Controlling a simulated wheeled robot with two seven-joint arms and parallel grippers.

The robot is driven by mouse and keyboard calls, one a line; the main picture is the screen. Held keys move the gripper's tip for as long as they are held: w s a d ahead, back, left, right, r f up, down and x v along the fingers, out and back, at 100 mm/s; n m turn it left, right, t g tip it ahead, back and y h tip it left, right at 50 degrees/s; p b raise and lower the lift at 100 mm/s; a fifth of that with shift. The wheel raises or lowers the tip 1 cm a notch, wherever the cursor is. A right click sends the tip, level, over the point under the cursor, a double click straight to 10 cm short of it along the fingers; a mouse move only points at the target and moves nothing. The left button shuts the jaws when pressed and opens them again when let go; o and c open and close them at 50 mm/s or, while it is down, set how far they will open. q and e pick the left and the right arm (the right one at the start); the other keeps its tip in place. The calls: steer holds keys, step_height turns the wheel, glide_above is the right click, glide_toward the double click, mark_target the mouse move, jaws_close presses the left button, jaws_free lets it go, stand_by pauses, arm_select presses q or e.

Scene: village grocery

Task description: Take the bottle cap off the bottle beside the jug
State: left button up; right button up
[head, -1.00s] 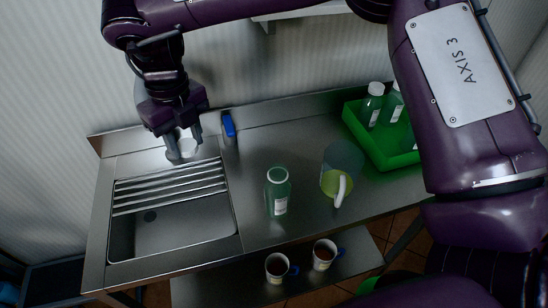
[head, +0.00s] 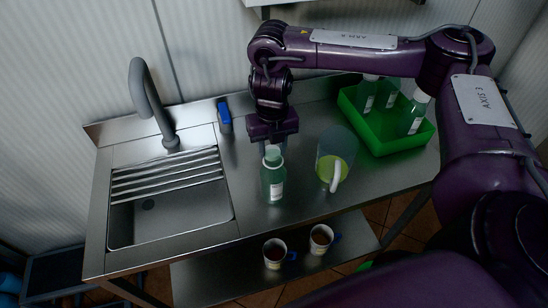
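A green bottle (head: 272,182) with a white label stands upright on the steel counter, left of the jug. Its top is pale, and I cannot tell clearly whether a cap is on it. The jug (head: 334,150) is see-through, with yellow-green contents and a white handle facing the front. My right gripper (head: 273,145) points down directly over the bottle, its fingers at or just above the bottle's top. The fingers are dark and small here, so I cannot tell whether they are open or touching. My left gripper is not in view.
A sink (head: 170,215) with a rack and a tall tap (head: 145,92) is at the left. A blue object (head: 224,116) is near the back edge. A green crate (head: 398,142) with capped bottles stands at back right. Two mugs (head: 274,252) are on the lower shelf.

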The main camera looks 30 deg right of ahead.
step_height(320, 180, down, 4)
steer(key=shift+s+r+b, duration=0.1)
steer(key=shift+b, duration=0.45)
steer(key=shift+f, duration=0.2)
steer(key=o, duration=1.1)
steer(key=shift+r, duration=0.1)
